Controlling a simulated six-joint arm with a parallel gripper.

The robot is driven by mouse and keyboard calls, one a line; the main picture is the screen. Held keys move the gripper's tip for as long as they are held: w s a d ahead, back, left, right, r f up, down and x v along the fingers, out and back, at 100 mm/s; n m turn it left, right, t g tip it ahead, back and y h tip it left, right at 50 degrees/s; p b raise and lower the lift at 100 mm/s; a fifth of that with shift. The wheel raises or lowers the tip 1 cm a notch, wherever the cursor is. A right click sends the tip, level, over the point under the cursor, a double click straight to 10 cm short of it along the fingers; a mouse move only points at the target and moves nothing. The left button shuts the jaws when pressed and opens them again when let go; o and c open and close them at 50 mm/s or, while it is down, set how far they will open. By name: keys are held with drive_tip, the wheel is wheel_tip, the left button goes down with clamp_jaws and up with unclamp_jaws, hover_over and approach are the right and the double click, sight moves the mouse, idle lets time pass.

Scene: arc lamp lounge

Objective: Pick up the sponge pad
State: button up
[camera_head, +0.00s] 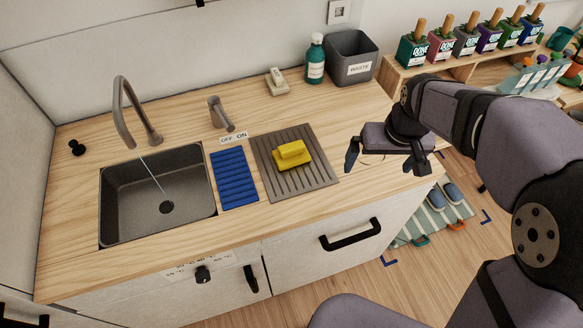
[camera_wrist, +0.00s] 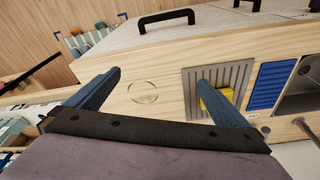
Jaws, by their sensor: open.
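The yellow sponge pad (camera_head: 292,157) lies on a grey ribbed drain mat (camera_head: 323,180) on the wooden counter, right of the sink. It has a raised block on top. In the wrist view the sponge pad (camera_wrist: 226,94) is partly hidden behind one finger. My gripper (camera_head: 386,160) is open and empty, above the counter's right end, to the right of the mat and apart from the sponge pad. In the wrist view, bare wood with a thin circle lies between the fingers of my gripper (camera_wrist: 158,82).
A blue ribbed mat (camera_head: 234,178) lies between the drain mat and the sink (camera_head: 115,215), where water runs from the faucet (camera_head: 124,110). At the back stand a pale soap-like block (camera_head: 277,82), a green bottle (camera_head: 315,60) and a waste bin (camera_head: 350,50). The counter's right end is clear.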

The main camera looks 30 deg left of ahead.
drive_tip(key=w+a+f+n+b, duration=0.1)
drive_tip(key=a+f+b, duration=0.1)
drive_tip(key=a, duration=0.3)
drive_tip(key=w+a+f+n+b, duration=0.1)
drive_tip(key=w+a+f+b, duration=0.1)
drive_tip(key=a, duration=0.4)
drive_tip(key=n+y+b, duration=0.2)
drive_tip(key=b, duration=0.2)
hover_over(292, 147)
drive_tip(key=s+d, duration=0.1)
drive_tip(key=d, duration=0.1)
drive_tip(key=shift+s+f+t, duration=0.15)
drive_tip(key=shift+f+t, duration=0.25)
drive_tip(key=shift+f, duration=0.2)
drive_tip(key=shift+a, duration=0.35)
drive_tip(key=shift+p+x, duration=1.15)
drive_tip(key=shift+x, duration=2.4)
drive_tip(key=shift+s+d, duration=0.1)
drive_tip(key=shift+d, duration=0.05)
drive_tip(key=c, duration=1.2)
